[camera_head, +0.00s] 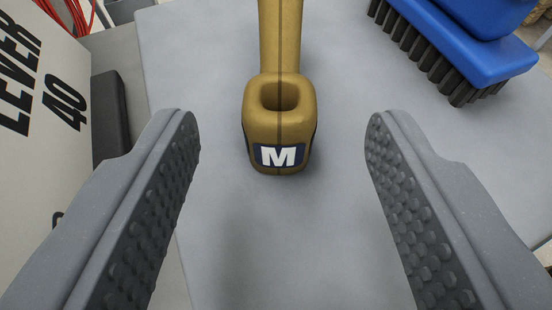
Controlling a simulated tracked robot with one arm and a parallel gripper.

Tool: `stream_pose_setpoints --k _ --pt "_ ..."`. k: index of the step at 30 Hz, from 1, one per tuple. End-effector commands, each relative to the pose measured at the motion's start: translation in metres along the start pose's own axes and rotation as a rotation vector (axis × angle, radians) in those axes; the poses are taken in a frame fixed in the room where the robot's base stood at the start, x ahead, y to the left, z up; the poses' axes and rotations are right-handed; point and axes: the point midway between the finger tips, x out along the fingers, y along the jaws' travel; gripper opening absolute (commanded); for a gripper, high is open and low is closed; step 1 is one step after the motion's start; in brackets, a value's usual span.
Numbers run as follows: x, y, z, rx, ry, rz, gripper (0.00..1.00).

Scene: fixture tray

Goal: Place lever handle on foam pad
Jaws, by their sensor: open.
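A gold-brown lever handle (279,120) lies on a grey surface (222,230) in the head camera view. Its near end is a rounded block with an oval opening on top and a dark blue label with a white "M". Its shaft runs away to the top edge, where its far end is cut off. My gripper (282,140) is open, one studded grey finger on each side of the handle's near end. Both fingers are apart from the handle, with clear gaps. I cannot tell whether the grey surface is the foam pad.
A blue brush (455,40) with dark bristles lies at the upper right, beyond the right finger. A pale panel (45,100) printed "LEVER 40" stands at the left, beside a dark block (110,117). Red cable (70,14) shows at the top left. The grey surface nearer me is clear.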

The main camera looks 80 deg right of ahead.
Motion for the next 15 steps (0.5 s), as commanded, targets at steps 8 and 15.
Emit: stream_pose_setpoints --k 8,15 --pt "-0.052 -0.002 0.0 -0.003 -0.004 -0.006 0.5" --pt "-0.081 -0.002 -0.001 -0.001 -0.002 -0.005 0.5"
